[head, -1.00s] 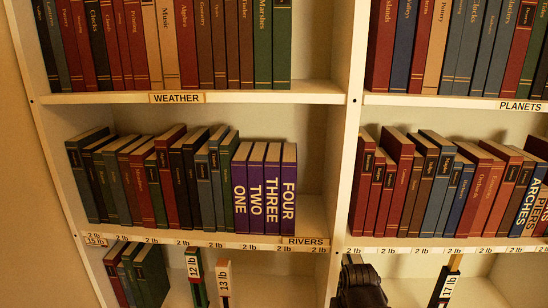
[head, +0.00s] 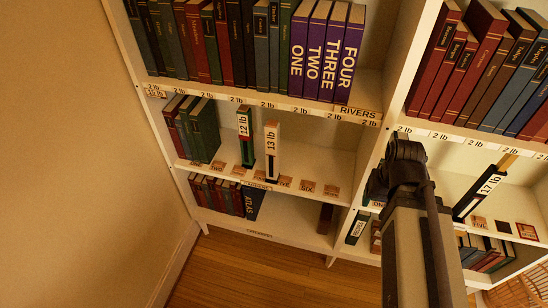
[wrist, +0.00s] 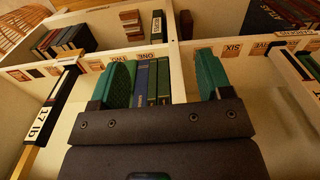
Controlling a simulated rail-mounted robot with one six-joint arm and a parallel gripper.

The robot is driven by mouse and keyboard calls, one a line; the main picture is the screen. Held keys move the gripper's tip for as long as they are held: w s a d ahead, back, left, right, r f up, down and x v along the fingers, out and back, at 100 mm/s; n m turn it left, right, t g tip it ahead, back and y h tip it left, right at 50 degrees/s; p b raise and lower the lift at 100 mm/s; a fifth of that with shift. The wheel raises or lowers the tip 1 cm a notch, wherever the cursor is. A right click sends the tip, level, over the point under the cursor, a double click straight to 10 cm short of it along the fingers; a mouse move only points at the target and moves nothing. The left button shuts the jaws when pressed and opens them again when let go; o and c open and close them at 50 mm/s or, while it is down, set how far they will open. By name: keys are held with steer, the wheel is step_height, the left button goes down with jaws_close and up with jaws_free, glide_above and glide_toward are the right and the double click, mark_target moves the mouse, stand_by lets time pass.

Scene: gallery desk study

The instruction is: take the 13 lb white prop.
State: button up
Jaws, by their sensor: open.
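The 13 lb white prop (head: 272,160) stands upright in the left bay of the head view, on the shelf below the RIVERS row. It is a narrow white block with a white "13 lb" label and a dark lower part. A green 12 lb prop (head: 244,150) stands just left of it. My gripper (wrist: 163,80) is open in the wrist view, with two teal fingers apart and nothing held between them. In the head view my arm hides its fingers, to the right of the bay divider.
A bay divider (head: 375,150) stands between the 13 lb prop and my arm. A 17 lb prop (head: 480,192) leans in the right bay; it also shows in the wrist view (wrist: 42,122). Dark books (head: 200,130) stand left of the props. The shelf right of them is mostly clear.

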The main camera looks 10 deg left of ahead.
steer(key=shift+o, duration=0.4)
steer(key=n+t+h+b, duration=0.1)
steer(key=n+t+b, duration=1.7)
steer(key=n+b, duration=1.65)
glide_toward(274, 156)
step_height(274, 156, down, 4)
steer(key=w+a+n+p, duration=0.1)
steer(key=w+p, duration=0.1)
steer(key=w, duration=1.1)
steer(key=shift+w+d+f, duration=0.1)
steer(key=shift+w+d, duration=0.2)
steer(key=shift+w, duration=0.05)
steer(key=shift+s, duration=0.1)
steer(key=c, duration=1.3)
